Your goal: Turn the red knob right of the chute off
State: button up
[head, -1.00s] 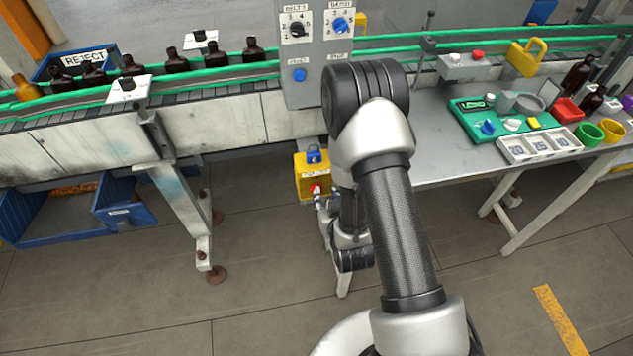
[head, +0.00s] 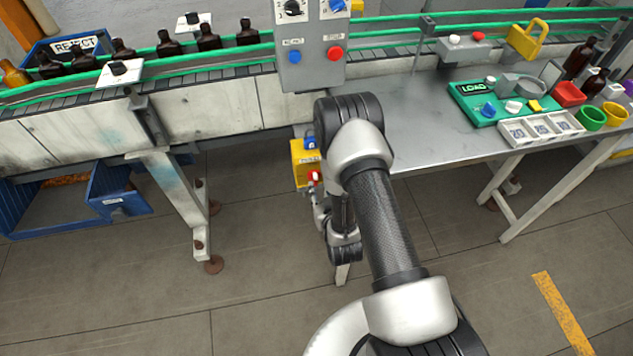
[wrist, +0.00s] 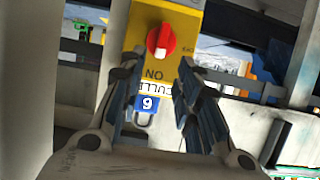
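A red knob (wrist: 161,41) sits on the face of a yellow box (wrist: 185,16) in the wrist view. Pale marking shows at the knob's lower left, and dark "NO"-like lettering lies below it. My gripper (wrist: 159,68) is open and empty, its fingers apart on either side below the knob, not visibly touching it. In the head view the yellow box (head: 302,165) hangs under the conveyor, and the small red knob (head: 314,177) shows beside my arm. My gripper is hard to make out there. No chute is clearly identifiable.
A grey control panel (head: 309,50) with a red and a blue button stands above the box. A steel table (head: 420,130) is to the right. White conveyor legs (head: 180,205) and a blue bin (head: 115,200) stand left. Floor in front is open.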

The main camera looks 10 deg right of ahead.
aim_at(316, 178)
jog(key=b+x, duration=0.1)
jog(key=x, duration=0.6)
jog(key=shift+b, duration=0.4)
jog(key=shift+c, duration=0.5)
grip_shut()
